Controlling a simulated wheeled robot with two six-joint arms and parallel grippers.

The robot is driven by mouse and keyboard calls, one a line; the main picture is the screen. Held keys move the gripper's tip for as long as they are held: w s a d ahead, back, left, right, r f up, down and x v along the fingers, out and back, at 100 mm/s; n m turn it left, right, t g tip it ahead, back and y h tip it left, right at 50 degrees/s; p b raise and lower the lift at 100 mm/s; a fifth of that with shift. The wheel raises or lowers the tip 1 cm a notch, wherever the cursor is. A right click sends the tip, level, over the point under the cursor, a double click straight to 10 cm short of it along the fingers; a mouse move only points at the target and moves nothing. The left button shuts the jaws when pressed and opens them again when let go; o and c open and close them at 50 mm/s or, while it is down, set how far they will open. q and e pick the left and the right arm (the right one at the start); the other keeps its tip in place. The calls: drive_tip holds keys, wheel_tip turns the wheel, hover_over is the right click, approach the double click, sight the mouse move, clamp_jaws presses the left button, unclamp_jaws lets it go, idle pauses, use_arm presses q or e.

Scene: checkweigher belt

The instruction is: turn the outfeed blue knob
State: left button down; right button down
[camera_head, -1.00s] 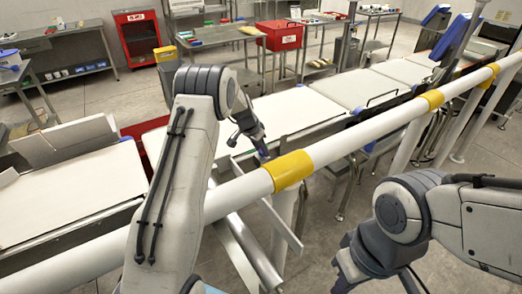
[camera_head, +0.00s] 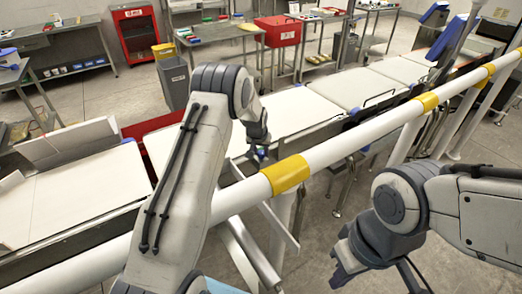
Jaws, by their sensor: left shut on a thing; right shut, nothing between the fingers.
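The blue knob (camera_head: 262,153) is a small blue spot beside the belt frame, just behind the white rail, mostly covered by my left gripper. My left gripper (camera_head: 259,151) reaches over the rail and points down, with its fingers shut on the knob. The finger contact is small and partly hidden in this view. My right gripper (camera_head: 342,270) hangs at the lower right, on the near side of the rail, shut and empty, far from the knob.
A white rail with yellow bands (camera_head: 286,174) runs diagonally across the front, between me and the belts. White conveyor belts (camera_head: 299,108) lie behind it. Slanted metal plates (camera_head: 245,250) are below the rail. A red cabinet (camera_head: 137,45) and work tables stand farther back.

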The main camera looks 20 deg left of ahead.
idle(0.3)
use_arm(q)
drive_tip(key=c, duration=0.5)
unclamp_jaws()
drive_tip(key=b+v, duration=0.2)
drive_tip(key=v, duration=0.8)
drive_tip(key=shift+r, duration=0.25)
drive_tip(key=shift+s, duration=0.15)
